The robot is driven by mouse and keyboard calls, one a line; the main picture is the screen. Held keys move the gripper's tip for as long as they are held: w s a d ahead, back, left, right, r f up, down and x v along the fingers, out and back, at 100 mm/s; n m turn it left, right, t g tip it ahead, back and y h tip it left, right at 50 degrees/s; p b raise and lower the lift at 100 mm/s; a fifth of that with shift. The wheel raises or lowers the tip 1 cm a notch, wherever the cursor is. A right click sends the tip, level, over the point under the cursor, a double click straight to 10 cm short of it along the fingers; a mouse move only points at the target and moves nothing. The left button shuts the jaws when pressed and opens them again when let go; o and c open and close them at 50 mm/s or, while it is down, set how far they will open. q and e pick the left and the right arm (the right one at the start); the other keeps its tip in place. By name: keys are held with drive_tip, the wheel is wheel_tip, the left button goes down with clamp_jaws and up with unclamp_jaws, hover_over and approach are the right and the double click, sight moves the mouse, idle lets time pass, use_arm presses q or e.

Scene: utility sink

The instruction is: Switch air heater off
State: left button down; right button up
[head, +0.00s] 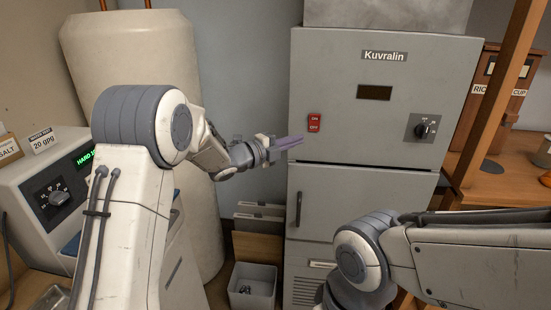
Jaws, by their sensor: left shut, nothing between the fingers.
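The air heater (345,100) is a tall grey cabinet labelled "Kuvralin" in the middle right of the head view. On its upper front is a red switch (314,123) marked ON at the top and OFF at the bottom. A dark, blank display (374,92) and a black rotary knob (422,129) are also on this front. My left gripper (298,142) is shut and empty, with its fingertips just below and left of the switch. I cannot tell whether they touch the panel. My right arm comes in at the lower right, and its gripper is out of view.
A water softener (35,190) with a dial and lit green display stands at the left. A large cream tank (140,50) is behind my left arm. A grey bin (252,286) sits on the floor left of the heater. A wooden post and shelf (500,180) are at right.

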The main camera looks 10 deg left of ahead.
use_arm(q)
drive_tip(key=b+v, duration=0.1)
drive_tip(key=v, duration=0.5)
drive_tip(key=shift+s+f, duration=0.45)
drive_tip(key=shift+f, duration=0.05)
drive_tip(key=s+d+f+n+g+y+p, duration=0.1)
drive_tip(key=s+n+g+y, duration=0.4)
drive_tip(key=s, duration=1.5)
drive_tip(key=s+d+f+n+g+y+p, duration=0.1)
drive_tip(key=s+f+n+g+y+p, duration=0.2)
drive_tip(key=s+n, duration=1.1)
drive_tip(key=s+f+g+y, duration=0.3)
drive_tip(key=s+g, duration=0.1)
drive_tip(key=s, duration=0.2)
drive_tip(key=shift+d+y+p, duration=0.3)
drive_tip(key=shift+p, duration=0.05)
